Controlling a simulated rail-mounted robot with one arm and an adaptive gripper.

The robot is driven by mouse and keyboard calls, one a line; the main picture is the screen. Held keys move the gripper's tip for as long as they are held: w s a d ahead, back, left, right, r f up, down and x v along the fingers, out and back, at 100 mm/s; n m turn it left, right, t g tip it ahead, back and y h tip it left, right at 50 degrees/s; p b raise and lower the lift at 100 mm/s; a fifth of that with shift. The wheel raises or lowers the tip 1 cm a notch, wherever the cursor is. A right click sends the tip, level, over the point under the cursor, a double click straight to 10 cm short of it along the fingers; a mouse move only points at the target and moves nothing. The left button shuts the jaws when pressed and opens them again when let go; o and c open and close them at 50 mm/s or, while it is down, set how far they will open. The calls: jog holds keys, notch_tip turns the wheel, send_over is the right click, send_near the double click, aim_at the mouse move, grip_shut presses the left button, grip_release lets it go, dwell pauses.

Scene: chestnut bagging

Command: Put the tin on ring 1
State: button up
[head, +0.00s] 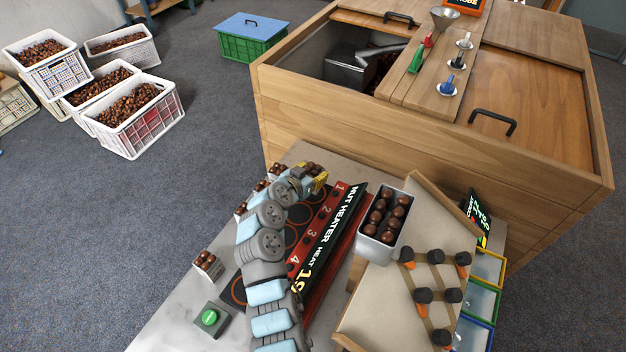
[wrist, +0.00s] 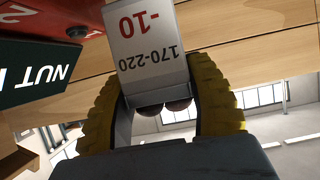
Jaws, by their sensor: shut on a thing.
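My gripper (head: 319,184) is over the far end of the nut heater (head: 318,250), near the printed number 1. In the wrist view its yellow fingers (wrist: 160,82) are shut on a small pale tin (wrist: 152,45). The tin's label reads -10 and 170-220, upside down in this view. Brown chestnuts (wrist: 163,107) show at its rim. In the head view chestnuts (head: 312,168) show in the held tin, just beyond my fingers. Ring 1 is hidden behind my gripper and arm. Whether the tin touches the heater, I cannot tell.
Several small tins of chestnuts stand along the bench's left side, one near the front (head: 207,264). A green button box (head: 211,318) is nearby. A larger tin of chestnuts (head: 383,247) stands right of the heater. A wooden cabinet (head: 400,130) rises behind.

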jog(key=shift+w+f, duration=0.55)
jog(key=shift+f, duration=0.2)
jog(key=shift+f+b, duration=0.4)
jog(key=shift+f, duration=1.2)
jog(key=shift+f, duration=0.15)
jog(key=o, duration=1.2)
jog(key=shift+r, duration=0.3)
jog(key=p+v, duration=0.1)
jog(key=v, duration=1)
jog(key=shift+s+a, duration=0.2)
jog(key=shift+s, duration=0.2)
